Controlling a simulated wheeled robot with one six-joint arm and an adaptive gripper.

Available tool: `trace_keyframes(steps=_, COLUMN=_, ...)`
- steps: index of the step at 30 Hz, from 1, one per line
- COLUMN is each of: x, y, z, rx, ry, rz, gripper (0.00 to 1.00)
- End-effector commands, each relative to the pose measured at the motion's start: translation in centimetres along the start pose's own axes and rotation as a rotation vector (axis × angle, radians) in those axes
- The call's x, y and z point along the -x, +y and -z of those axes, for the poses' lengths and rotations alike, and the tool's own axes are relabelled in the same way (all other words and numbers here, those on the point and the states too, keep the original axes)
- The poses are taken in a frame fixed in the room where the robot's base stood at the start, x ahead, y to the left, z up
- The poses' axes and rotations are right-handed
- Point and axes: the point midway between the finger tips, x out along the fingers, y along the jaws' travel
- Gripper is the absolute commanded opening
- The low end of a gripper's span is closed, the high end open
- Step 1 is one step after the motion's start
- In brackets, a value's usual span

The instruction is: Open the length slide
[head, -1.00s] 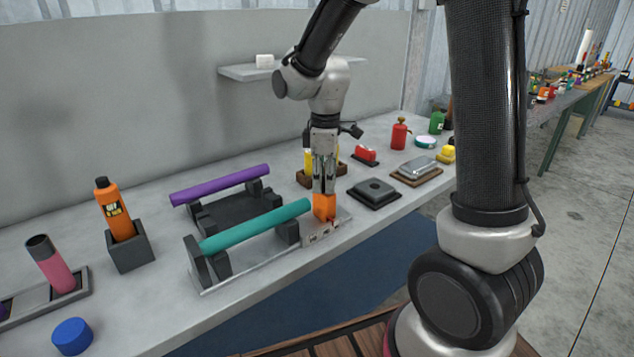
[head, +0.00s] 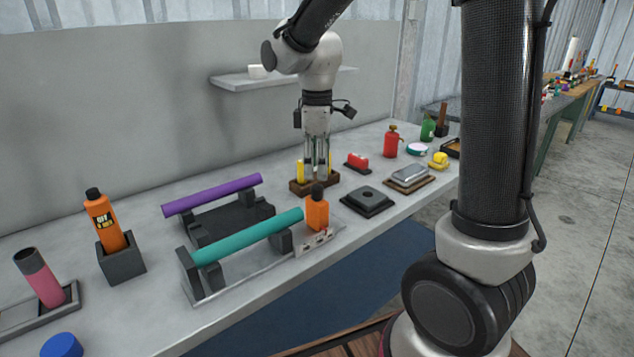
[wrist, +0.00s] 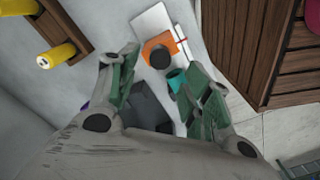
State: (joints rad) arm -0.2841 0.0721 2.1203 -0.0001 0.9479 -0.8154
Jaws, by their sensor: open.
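A teal tube (head: 250,236) lies across dark supports on a grey metal fixture (head: 236,282). At its right end stands an orange block with a round black knob (head: 317,210), on a light metal plate with small markings (head: 316,243). I take this for the length slide. In the wrist view the orange block (wrist: 153,43) shows from above, between and beyond the fingertips, with a thin red mark beside it. My gripper (head: 317,178) is open and empty, raised above and behind the block in the head view. It also shows in the wrist view (wrist: 150,65).
A purple tube (head: 212,195) lies on a dark stand behind. A wooden holder with yellow pieces (head: 300,186) is close behind my gripper. A black square base (head: 367,201) sits to the right. An orange bottle (head: 105,220) stands in a grey holder at left.

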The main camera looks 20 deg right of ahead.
Motion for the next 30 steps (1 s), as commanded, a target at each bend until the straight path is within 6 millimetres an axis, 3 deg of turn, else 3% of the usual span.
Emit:
trace_keyframes(steps=3, x=2.6, y=0.1, z=0.1, rx=0.0, ry=0.003, rz=-0.003, gripper=0.49)
trace_keyframes(steps=9, x=5.0, y=0.0, z=0.0, rx=0.0, ry=0.0, rz=0.0, gripper=0.49)
trace_keyframes(steps=25, x=5.3, y=0.0, z=0.0, rx=-0.004, ry=0.0, rz=0.0, gripper=0.49)
trace_keyframes(steps=30, x=5.2, y=0.1, z=0.1, rx=-0.126, ry=0.004, rz=-0.004, gripper=0.49)
